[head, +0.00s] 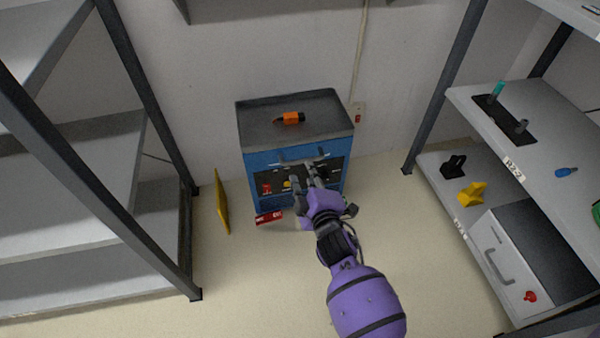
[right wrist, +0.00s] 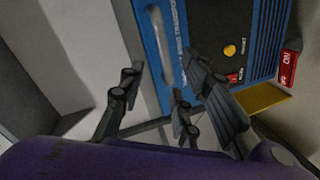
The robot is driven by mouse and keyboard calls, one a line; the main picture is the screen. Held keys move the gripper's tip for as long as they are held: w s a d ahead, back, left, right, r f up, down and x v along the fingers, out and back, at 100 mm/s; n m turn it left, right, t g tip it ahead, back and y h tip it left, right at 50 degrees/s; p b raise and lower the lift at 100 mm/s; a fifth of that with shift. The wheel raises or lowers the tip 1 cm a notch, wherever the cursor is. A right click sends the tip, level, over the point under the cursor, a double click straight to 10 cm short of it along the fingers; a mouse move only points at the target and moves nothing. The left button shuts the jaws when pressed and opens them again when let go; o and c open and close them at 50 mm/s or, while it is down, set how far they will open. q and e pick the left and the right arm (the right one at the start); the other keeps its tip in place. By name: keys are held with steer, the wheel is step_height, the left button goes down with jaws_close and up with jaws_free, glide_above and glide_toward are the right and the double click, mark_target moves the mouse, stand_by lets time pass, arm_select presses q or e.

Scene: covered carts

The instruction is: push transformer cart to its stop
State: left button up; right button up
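The transformer cart is a blue cabinet (head: 258,165) with a dark grey top and a bar handle (head: 302,162) across its upper front. It stands close to the back wall between two shelf racks. Its blue front (right wrist: 207,40), with the handle (right wrist: 160,45), a yellow knob and a red switch, also fills the upper right wrist view. My right gripper (head: 314,172) is in front of the cart near the handle. My left gripper is out of view.
An orange-and-black tool (head: 290,118) lies on the cart's top. A yellow plate (head: 222,203) stands left of the cart, and a red labelled block (head: 269,217) is at its front left foot. Shelf racks (head: 170,135) (head: 440,100) flank it. The floor in front is clear.

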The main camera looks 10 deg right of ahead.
mark_target(303, 162)
steer(key=w+f+n, duration=0.1)
steer(key=w, duration=0.1)
steer(key=w+f+n+b, duration=0.1)
steer(key=w+n, duration=0.1)
steer(key=w, duration=0.1)
steer(key=w+n+b, duration=0.1)
steer(key=w+n, duration=0.1)
steer(key=w, duration=0.1)
steer(key=shift+w+d+f, duration=0.15)
steer(key=shift+d+f, duration=0.1)
steer(key=shift+f, duration=0.15)
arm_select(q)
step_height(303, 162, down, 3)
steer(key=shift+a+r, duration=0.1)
arm_select(e)
jaws_close()
